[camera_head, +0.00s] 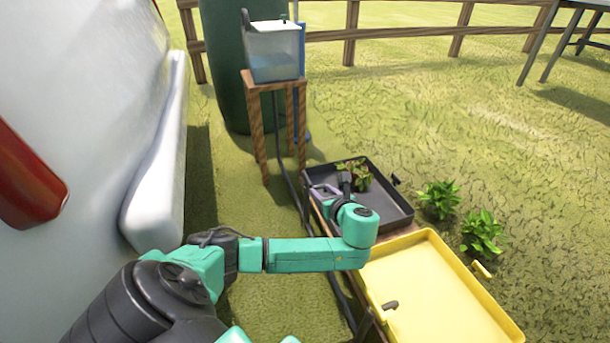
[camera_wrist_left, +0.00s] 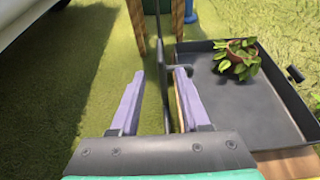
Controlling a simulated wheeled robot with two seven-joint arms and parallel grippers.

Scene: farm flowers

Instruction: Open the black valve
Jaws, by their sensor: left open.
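A small black handle (camera_head: 395,181) sticks out at the right edge of the black tray (camera_head: 402,222); it looks like the black valve, and it also shows as a dark knob in the left wrist view (camera_wrist_left: 295,74). My left gripper (camera_head: 324,191) is at the tray's left edge, away from this handle. In the left wrist view its purple fingers (camera_wrist_left: 160,76) are open. A dark upright pipe (camera_wrist_left: 163,90) shows between the fingers, and a bent dark spout (camera_wrist_left: 180,69) is near the right fingertip. I cannot tell whether either is touched.
A potted plant (camera_head: 353,176) stands in the black tray. The yellow tray (camera_head: 425,285) is in front, with a yellow handle (camera_head: 481,270) at its right. A water tank (camera_head: 273,52) sits on a wooden stand (camera_head: 257,125). Grass right of the trays is mostly free, with two plants.

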